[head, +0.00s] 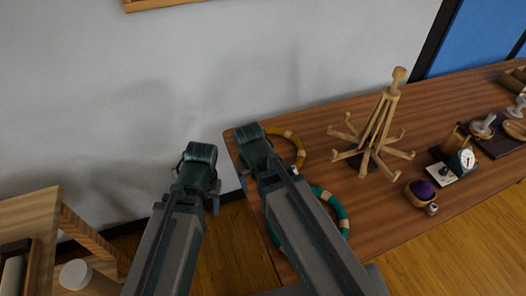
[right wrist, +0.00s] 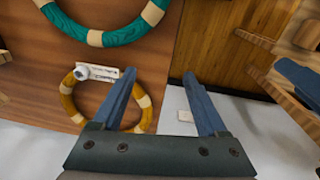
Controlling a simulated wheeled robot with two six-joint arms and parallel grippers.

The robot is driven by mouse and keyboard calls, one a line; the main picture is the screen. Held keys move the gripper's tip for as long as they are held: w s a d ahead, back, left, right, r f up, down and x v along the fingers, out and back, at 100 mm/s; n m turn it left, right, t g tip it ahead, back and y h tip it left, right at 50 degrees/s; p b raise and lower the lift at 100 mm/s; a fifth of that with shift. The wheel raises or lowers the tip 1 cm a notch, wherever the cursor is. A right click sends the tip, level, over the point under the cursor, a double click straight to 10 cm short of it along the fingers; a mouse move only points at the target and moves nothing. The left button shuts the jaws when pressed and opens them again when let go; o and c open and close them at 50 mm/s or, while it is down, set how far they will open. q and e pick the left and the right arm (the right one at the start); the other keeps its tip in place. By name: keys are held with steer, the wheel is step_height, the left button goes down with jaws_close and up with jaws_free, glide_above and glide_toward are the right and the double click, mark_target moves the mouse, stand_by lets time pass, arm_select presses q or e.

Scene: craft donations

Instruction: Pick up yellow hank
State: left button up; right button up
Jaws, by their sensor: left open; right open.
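The yellow hank (head: 297,145) is a ring with pale bands, lying flat near the table's left end. In the head view my right gripper hides part of it. My right gripper (head: 254,147) is over the table's left end. My left gripper (head: 198,168) is open, left of the table edge, with nothing seen in it.
A teal ring (head: 342,212) lies on the table (head: 310,120), nearer me. A small white object (right wrist: 97,72) is at the yellow hank's edge. A wooden stand with arms (head: 375,130), a bowl with a purple ball (head: 422,190) and a dial (head: 465,159) stand farther right.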

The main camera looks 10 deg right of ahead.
steer(key=w+d+m+t, duration=0.2)
steer(key=w+d, duration=0.6)
steer(key=m+t, duration=0.2)
steer(key=m, duration=0.1)
glide_toward(301, 152)
steer(key=b+x, duration=0.2)
steer(key=b, duration=0.2)
steer(key=b+x, duration=0.2)
steer(key=b, duration=0.2)
steer(key=shift+w+f+b, duration=0.2)
steer(key=shift+w+b, duration=0.2)
steer(key=shift+w, duration=0.1)
steer(key=b+x, duration=0.5)
steer(key=shift+s+d+f, duration=0.15)
steer(key=shift+s+f, duration=0.1)
steer(key=shift+r, duration=0.1)
jaws_close()
